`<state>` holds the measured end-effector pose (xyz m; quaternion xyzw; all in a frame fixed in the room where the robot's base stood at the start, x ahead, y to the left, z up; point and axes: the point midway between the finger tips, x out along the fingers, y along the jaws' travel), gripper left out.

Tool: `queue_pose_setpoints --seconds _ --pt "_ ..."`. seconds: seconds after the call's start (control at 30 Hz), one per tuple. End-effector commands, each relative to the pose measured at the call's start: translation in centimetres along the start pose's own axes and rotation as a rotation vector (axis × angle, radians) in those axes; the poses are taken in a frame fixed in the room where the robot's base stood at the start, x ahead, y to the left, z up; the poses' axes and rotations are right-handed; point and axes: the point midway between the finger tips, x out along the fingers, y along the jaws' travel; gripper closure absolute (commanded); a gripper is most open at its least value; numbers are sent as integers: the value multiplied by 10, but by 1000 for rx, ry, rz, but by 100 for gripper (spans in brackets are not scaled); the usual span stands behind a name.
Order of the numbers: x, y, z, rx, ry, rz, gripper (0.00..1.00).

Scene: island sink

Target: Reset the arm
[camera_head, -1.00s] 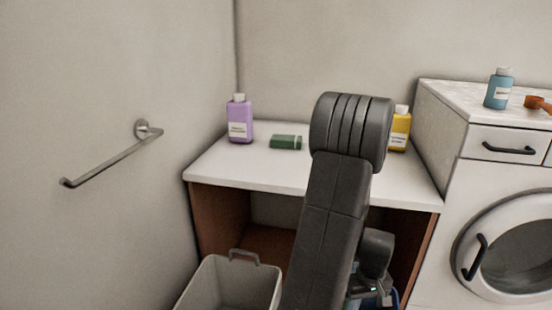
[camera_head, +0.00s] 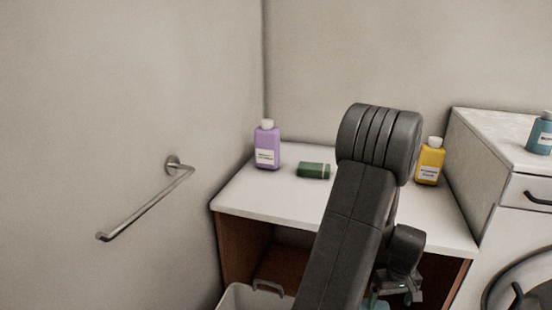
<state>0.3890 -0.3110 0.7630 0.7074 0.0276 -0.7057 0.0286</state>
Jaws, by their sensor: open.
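My arm rises from the bottom of the view, bends at a dark elbow above the white counter (camera_head: 262,195) and folds back down. My gripper (camera_head: 396,292) hangs low in front of the open space under the counter, right of the upper arm link. It is open, and I see nothing held in it. Its fingertips are partly hidden and small in the picture.
On the counter are a purple bottle (camera_head: 267,148), a green cylinder lying down (camera_head: 313,170) and a yellow bottle (camera_head: 430,163). A grey bin (camera_head: 245,298) stands below left. A towel bar (camera_head: 148,208) sticks out from the left wall. A washer unit (camera_head: 510,205) with a blue bottle (camera_head: 540,135) stands right.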

Motion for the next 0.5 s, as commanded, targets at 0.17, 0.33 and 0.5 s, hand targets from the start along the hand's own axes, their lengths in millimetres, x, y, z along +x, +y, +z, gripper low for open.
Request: queue_pose_setpoints --seconds 0.17,0.33,0.5 --pt "29 -3 0 -2 -2 -2 13" --pt "41 -3 0 -3 -1 -2 13" --pt "47 -3 0 -3 -1 -1 13"
